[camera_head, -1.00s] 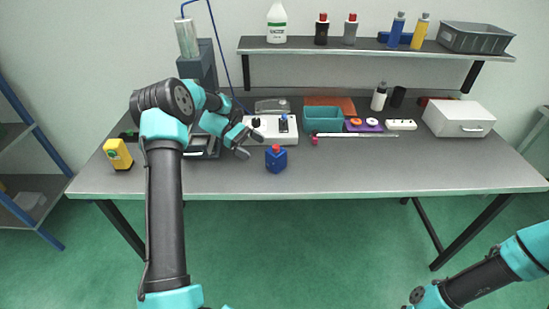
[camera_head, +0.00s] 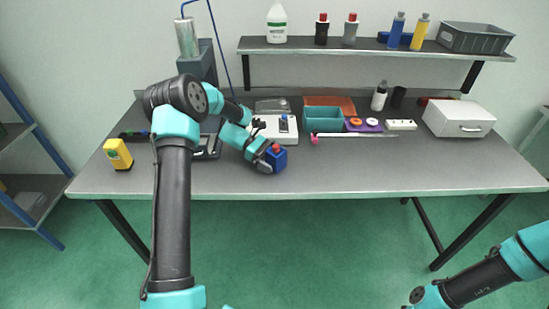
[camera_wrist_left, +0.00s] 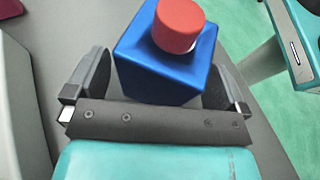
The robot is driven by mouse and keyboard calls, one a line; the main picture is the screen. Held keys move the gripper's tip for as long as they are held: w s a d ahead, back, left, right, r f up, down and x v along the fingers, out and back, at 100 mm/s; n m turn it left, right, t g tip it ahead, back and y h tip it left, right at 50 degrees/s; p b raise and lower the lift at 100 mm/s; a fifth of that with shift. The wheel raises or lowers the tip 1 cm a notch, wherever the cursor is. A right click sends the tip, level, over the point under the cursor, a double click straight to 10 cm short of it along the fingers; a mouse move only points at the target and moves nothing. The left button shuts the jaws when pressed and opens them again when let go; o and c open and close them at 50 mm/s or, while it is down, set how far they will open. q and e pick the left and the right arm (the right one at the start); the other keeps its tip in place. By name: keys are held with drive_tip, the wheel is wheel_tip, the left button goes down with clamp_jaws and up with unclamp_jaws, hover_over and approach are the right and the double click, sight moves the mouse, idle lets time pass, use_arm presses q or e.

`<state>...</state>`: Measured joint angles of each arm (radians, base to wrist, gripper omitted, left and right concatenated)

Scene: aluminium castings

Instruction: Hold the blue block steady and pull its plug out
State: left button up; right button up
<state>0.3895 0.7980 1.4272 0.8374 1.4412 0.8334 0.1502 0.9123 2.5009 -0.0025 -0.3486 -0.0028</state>
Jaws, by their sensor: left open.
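The blue block (camera_head: 280,161) stands on the grey table near its front edge. Its red plug (camera_head: 276,148) sits in the top. In the left wrist view the blue block (camera_wrist_left: 163,65) lies between the two fingers of my left gripper (camera_wrist_left: 157,75), with the red plug (camera_wrist_left: 179,25) above it. The left gripper (camera_head: 272,158) is open around the block; a small gap shows at the left finger, and contact at the right finger is unclear.
A white device (camera_head: 275,128), a teal bin (camera_head: 323,119) and a purple tray (camera_head: 363,126) stand behind the block. A yellow device (camera_head: 118,154) is at the left, a white case (camera_head: 459,118) at the right. The table's front right (camera_head: 400,165) is clear.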

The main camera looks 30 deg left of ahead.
use_arm(q)
drive_tip(key=shift+c, duration=0.3)
drive_tip(key=c, duration=1.2)
drive_tip(key=shift+o, duration=0.2)
